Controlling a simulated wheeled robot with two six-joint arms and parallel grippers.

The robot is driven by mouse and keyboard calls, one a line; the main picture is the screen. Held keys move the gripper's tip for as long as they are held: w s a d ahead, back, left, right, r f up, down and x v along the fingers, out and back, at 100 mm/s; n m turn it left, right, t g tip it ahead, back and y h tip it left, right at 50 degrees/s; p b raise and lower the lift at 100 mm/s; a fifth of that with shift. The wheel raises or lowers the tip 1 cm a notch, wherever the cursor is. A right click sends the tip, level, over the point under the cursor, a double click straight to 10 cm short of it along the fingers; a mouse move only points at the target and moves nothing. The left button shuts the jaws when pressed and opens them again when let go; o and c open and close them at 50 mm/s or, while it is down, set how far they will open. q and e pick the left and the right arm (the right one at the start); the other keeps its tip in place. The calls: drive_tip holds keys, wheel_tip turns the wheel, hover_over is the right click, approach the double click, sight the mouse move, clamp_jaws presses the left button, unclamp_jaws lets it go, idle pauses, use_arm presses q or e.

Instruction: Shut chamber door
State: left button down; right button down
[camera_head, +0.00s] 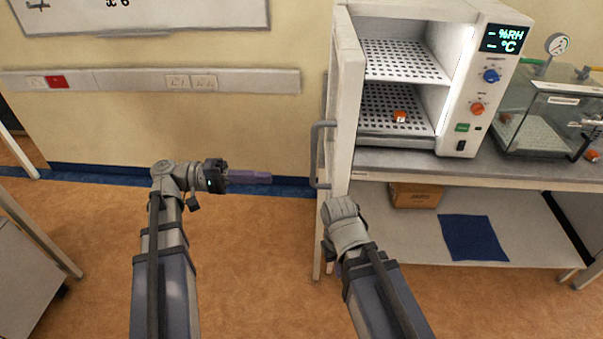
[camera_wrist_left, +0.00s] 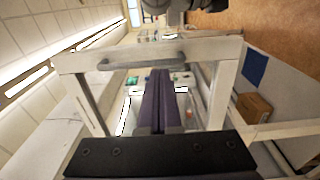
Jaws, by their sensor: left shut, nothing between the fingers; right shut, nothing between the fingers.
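The white chamber (camera_head: 487,20) stands on a bench at the right, lit inside. Its door (camera_head: 347,90) is open, swung out toward me at the chamber's left side and seen nearly edge-on. The grey door handle (camera_head: 317,155) faces left. My left gripper (camera_head: 268,178) is shut and empty, pointing right, left of the handle with a gap. In the left wrist view its fingers (camera_wrist_left: 158,75) point at the framed glass door, just below the handle (camera_wrist_left: 140,60). My right gripper (camera_head: 336,262) is low in front of the bench, mostly hidden by its own wrist, and holds nothing visible.
A small orange object (camera_head: 400,116) sits on the chamber's lower perforated shelf. A glass-fronted box (camera_head: 545,120) with a gauge stands right of the chamber. A cardboard box (camera_head: 416,195) and dark blue cloth (camera_head: 472,238) lie on the lower shelf. The floor left of the door is clear.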

sight(333, 179)
use_arm(q)
drive_tip(key=d, duration=1.3)
drive_tip(key=shift+w+d, duration=0.35)
drive_tip(key=shift+d, duration=0.05)
